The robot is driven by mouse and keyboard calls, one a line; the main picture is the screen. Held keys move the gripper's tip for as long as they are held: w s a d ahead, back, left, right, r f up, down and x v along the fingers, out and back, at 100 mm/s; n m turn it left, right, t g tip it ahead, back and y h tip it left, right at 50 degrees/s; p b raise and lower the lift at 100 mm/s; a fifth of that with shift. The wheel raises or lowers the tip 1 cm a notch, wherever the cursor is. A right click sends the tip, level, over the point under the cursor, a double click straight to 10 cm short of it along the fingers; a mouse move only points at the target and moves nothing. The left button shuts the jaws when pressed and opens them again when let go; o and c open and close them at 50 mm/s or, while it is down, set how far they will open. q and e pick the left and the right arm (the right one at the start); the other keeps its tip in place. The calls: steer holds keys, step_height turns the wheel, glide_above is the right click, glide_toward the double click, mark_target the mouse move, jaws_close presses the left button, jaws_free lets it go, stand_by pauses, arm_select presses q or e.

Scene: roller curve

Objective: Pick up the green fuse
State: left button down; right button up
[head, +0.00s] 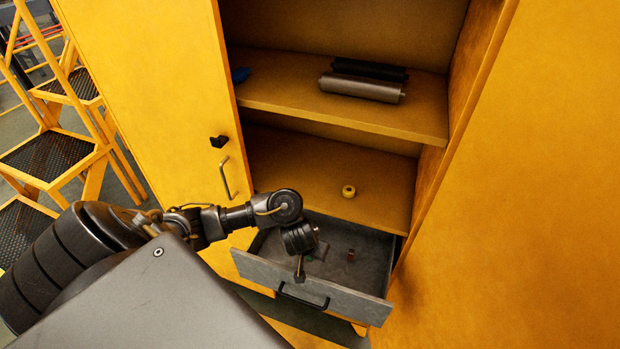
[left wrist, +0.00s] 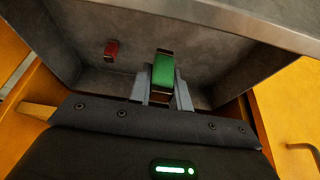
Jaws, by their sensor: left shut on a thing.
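The green fuse (left wrist: 163,69) has brown-metal end caps and sits between the fingers of my left gripper (left wrist: 162,88) in the left wrist view. The gripper is shut on it, inside the open grey drawer (left wrist: 215,50). In the head view my left gripper (head: 300,272) reaches down into the drawer (head: 340,294) near its front panel, and the fuse is mostly hidden there. My right gripper is not in view.
A red fuse (left wrist: 111,49) lies in the drawer, also in the head view (head: 350,255). Above are a yellow tape roll (head: 348,191) and grey and black rollers (head: 361,88) on shelves. Open yellow cabinet doors (head: 150,90) flank the drawer. A yellow ladder (head: 55,155) stands at left.

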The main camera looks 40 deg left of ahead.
arm_select(q)
steer(key=shift+s+d+r, duration=0.1)
steer(key=shift+d+r, duration=0.15)
steer(key=shift+d, duration=0.3)
steer(key=shift+s+d+r, duration=0.15)
steer(key=shift+s, duration=0.65)
